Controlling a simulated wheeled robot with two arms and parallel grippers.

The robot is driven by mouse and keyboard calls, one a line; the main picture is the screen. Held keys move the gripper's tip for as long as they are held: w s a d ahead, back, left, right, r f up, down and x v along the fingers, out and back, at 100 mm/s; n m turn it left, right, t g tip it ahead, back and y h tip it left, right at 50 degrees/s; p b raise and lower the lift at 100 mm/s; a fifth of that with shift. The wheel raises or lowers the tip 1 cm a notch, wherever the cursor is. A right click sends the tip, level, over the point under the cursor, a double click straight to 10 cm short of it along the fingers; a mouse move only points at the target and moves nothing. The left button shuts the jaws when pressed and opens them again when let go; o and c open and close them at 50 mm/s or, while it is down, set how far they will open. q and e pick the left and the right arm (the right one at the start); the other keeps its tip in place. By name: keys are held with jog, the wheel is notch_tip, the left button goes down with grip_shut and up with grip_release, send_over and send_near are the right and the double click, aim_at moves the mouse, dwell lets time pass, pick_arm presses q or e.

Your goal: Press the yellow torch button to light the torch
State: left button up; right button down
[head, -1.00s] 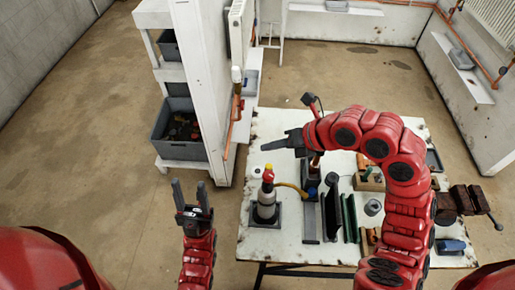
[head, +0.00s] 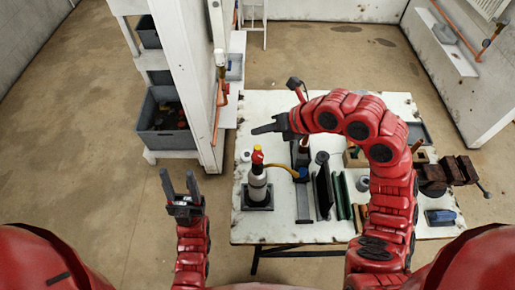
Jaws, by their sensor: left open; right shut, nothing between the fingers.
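My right gripper (head: 256,130) is shut and empty, pointing left above the table's back part, behind the cylinder's top in the picture. My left gripper (head: 177,172) is open and empty, left of the table.
A white shelf with grey bins (head: 167,143) stands back left, near the table. Dark and green bars (head: 341,197), a vise (head: 448,171) and a blue-topped box (head: 440,216) crowd the table's middle and right. The floor at left is clear.

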aim_at(258, 149)
notch_tip(258, 149, down, 5)
jog(key=b, duration=0.2)
jog(key=shift+r+b, duration=0.1)
jog(key=shift+b, duration=0.25)
jog(key=shift+r, duration=0.1)
dwell(1.5)
jog(key=shift+f+b, duration=0.45)
jog(key=shift+b, duration=0.05)
jog(key=shift+f+b, duration=0.45)
dwell(0.5)
jog(key=shift+r, duration=0.1)
jog(key=shift+r+p, duration=0.4)
jog(key=shift+r, duration=0.4)
